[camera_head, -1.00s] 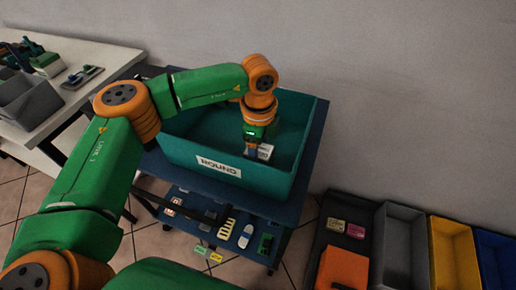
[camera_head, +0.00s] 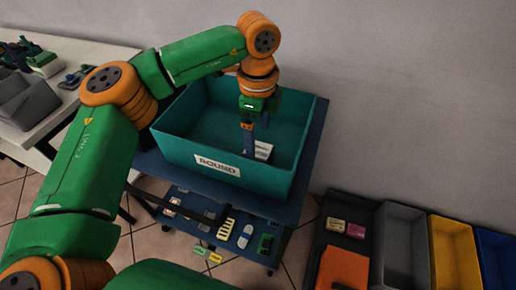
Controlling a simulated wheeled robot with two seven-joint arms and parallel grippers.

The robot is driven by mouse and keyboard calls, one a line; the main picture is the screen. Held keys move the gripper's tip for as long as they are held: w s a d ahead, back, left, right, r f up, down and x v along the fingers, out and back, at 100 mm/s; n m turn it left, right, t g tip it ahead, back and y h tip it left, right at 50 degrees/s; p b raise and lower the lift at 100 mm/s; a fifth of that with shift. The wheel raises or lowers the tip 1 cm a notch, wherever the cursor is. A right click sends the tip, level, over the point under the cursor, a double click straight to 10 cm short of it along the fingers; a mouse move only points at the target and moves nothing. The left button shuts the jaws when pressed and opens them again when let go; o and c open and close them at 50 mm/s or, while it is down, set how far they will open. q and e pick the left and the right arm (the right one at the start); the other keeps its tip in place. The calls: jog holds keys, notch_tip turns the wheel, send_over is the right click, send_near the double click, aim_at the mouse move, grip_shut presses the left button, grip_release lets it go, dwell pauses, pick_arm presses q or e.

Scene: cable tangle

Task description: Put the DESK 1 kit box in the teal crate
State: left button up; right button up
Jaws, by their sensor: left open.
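The teal crate (camera_head: 176,152) stands on a dark blue cart and bears a white label reading ROUND. A small pale box (camera_head: 264,151) lies on the crate floor, toward the right side; its lettering is too small to read, so I cannot tell if it is the DESK 1 kit box. My left gripper (camera_head: 253,138) points down inside the crate with its jaws open. It is just above and beside the pale box, which it partly hides. My right gripper is not in view.
The cart's lower shelf (camera_head: 185,217) holds several small parts, with yellow and green tags at its front. Grey (camera_head: 392,250), yellow (camera_head: 455,255) and blue bins stand at the right, beside an orange box (camera_head: 342,268). A white table (camera_head: 108,58) with a grey bin is at the left.

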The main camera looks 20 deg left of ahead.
aim_at(258, 149)
pick_arm(q)
notch_tip(258, 149, up, 6)
jog(key=shift+r, duration=0.1)
dwell(0.4)
